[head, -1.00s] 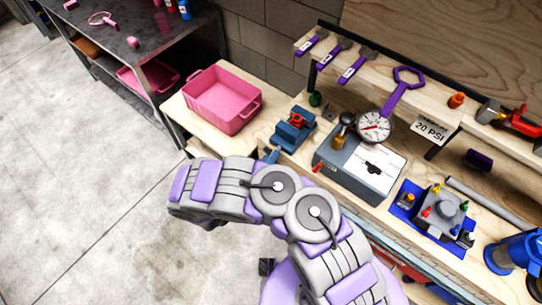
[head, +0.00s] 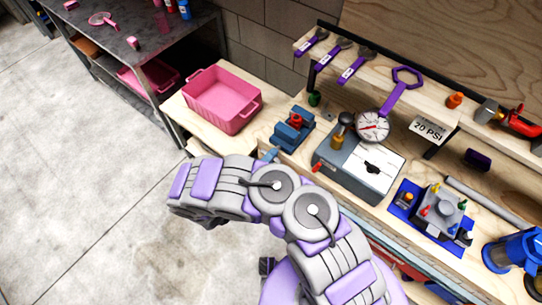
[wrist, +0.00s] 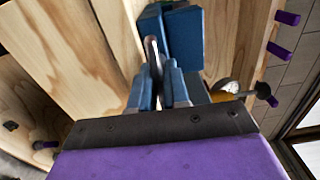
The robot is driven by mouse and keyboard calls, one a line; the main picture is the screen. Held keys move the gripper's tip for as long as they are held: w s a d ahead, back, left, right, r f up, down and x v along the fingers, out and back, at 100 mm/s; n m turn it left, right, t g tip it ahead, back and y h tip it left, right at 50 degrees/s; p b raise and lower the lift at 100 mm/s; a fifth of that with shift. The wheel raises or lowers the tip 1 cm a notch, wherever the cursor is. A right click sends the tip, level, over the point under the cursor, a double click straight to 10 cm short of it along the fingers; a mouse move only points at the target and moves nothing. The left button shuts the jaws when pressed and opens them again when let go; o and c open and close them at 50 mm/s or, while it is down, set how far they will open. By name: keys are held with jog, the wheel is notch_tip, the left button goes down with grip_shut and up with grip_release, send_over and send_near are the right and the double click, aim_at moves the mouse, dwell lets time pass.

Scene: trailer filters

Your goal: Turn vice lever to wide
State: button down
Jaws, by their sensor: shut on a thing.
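The blue vice (head: 291,134), with a red part on top, is fixed near the front edge of the wooden bench. In the wrist view its blue body (wrist: 184,38) is straight ahead of my gripper. The vice lever (wrist: 153,55) is a thin grey rod that runs in between my blue fingers. My gripper (wrist: 158,88) is shut on the lever, just in front of the vice. In the head view my arm hides most of the gripper; only a bit of blue fingertip (head: 270,155) shows by the bench edge. The lever is hidden there.
A pink bin (head: 222,100) stands left of the vice. A grey box (head: 360,168) with a round gauge (head: 373,126) above it stands to the right. A blue pad (head: 410,208) with a grey fixture lies farther right. The concrete floor (head: 85,190) at left is clear.

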jog(key=shift+a+f+n, duration=0.1)
jog(key=shift+a+n, duration=0.05)
jog(key=shift+n, duration=0.15)
jog(key=c, duration=1.2)
grip_release()
jog(key=shift+w+a, duration=0.1)
jog(key=shift+a, duration=0.05)
jog(key=shift+s, duration=0.2)
jog(key=p+v, duration=0.3)
jog(key=v, duration=1.4)
jog(key=shift+p, duration=0.3)
jog(key=shift+a+f, duration=0.15)
